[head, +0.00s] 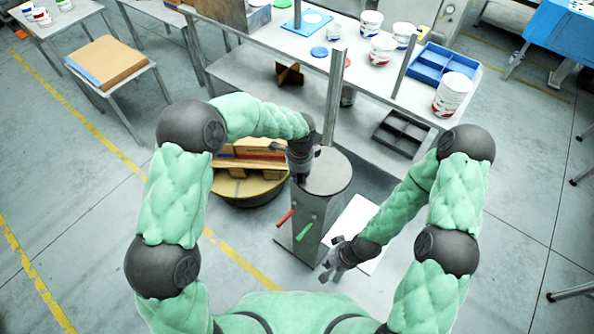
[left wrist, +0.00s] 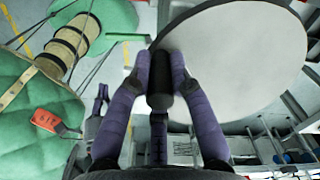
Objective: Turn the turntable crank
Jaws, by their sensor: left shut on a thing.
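A grey pedestal (head: 312,225) with a round grey disc (head: 328,174) on top stands in front of me. The disc fills the upper right of the left wrist view (left wrist: 240,60). A dark cylindrical crank knob (left wrist: 160,90) is at the disc's near edge. My left gripper (head: 301,178) is shut on this knob, with one finger on each side of it in the left wrist view (left wrist: 160,72). A round turntable (head: 240,190) with a pallet of boxes sits left of the pedestal. My right gripper (head: 329,274) hangs low right of the pedestal, empty; its jaw opening is unclear.
A red handle (head: 285,217) and a green handle (head: 304,232) stick out of the pedestal's front. A long workbench (head: 290,60) with tubs, a blue tray (head: 440,66) and a grey upright post (head: 334,90) is behind. Open floor lies left.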

